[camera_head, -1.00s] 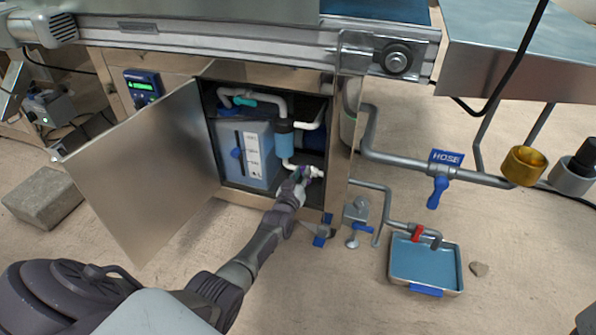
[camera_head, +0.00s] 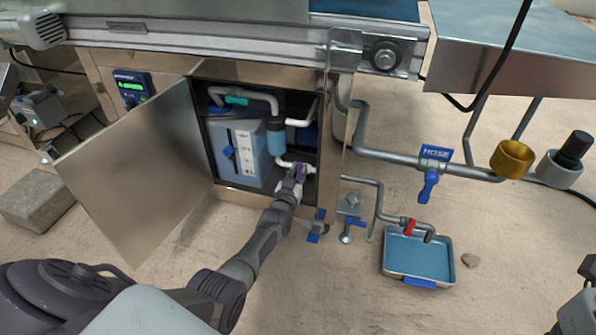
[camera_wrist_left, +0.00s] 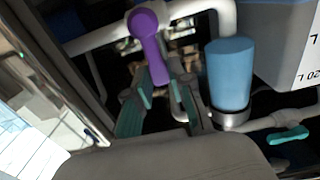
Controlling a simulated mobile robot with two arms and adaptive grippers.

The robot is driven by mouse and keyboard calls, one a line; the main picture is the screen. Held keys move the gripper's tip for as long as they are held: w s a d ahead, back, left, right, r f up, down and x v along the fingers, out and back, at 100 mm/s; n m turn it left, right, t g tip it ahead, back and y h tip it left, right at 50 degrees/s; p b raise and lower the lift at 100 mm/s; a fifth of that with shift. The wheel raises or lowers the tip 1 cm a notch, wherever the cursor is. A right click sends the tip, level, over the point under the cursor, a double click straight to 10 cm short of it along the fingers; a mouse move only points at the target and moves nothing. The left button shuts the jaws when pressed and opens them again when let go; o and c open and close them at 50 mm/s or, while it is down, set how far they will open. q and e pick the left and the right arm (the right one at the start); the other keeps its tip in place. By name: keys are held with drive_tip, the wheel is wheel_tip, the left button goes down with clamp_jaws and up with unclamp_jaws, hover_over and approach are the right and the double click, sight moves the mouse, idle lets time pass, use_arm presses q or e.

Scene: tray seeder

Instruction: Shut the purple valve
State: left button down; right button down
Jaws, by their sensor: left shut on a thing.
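The purple valve (camera_head: 299,171) is low inside the open cabinet, on white piping. My left gripper (camera_head: 292,183) reaches into the cabinet and covers much of the valve in the head view. In the left wrist view the purple handle (camera_wrist_left: 149,45) has a round knob end at the top and runs down between the fingers of my left gripper (camera_wrist_left: 165,100). The gripper is shut on this handle. The valve body behind the fingers is mostly hidden. My right gripper cannot be made out.
The cabinet door (camera_head: 135,175) stands open on the left. A blue-grey canister (camera_head: 238,155) and a blue filter (camera_head: 276,141) are close to the gripper. Outside are the blue hose valve (camera_head: 429,184), a red-handled tap (camera_head: 408,227) and a blue tray (camera_head: 388,262).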

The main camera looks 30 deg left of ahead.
use_arm(q)
drive_tip(key=c, duration=1)
unclamp_jaws()
drive_tip(key=v, duration=1.2)
drive_tip(key=shift+s+f, duration=0.1)
